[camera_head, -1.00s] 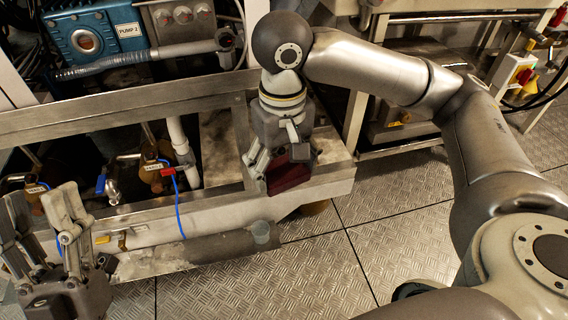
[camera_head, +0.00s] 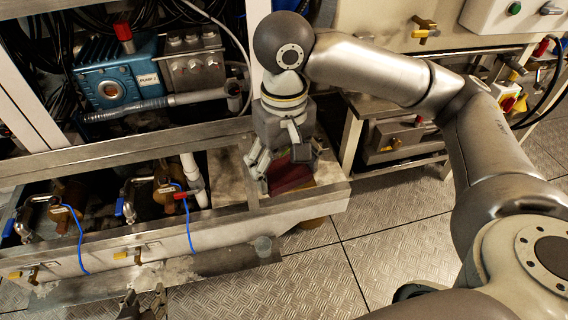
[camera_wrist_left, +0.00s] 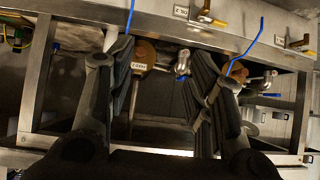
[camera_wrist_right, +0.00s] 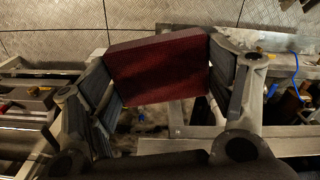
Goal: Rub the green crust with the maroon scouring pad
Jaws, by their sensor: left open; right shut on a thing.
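The maroon scouring pad (camera_head: 290,177) is in my right gripper (camera_head: 281,160), above or against the metal ledge at the frame's right end; contact cannot be told. The pad (camera_wrist_right: 160,68) fills the space between the right fingers in the right wrist view. No green crust can be made out; the pad and gripper hide part of the ledge. My left gripper (camera_head: 143,303) shows only partly at the bottom edge of the head view. In the left wrist view it is open and empty (camera_wrist_left: 165,100), facing the frame with the valves.
A metal frame (camera_head: 225,225) runs across the left, holding brass valves (camera_head: 168,195) and blue tubing (camera_head: 188,220). A blue pump (camera_head: 115,78) stands behind it. A second bench (camera_head: 395,160) stands to the right. The tread-plate floor (camera_head: 400,260) in front is clear.

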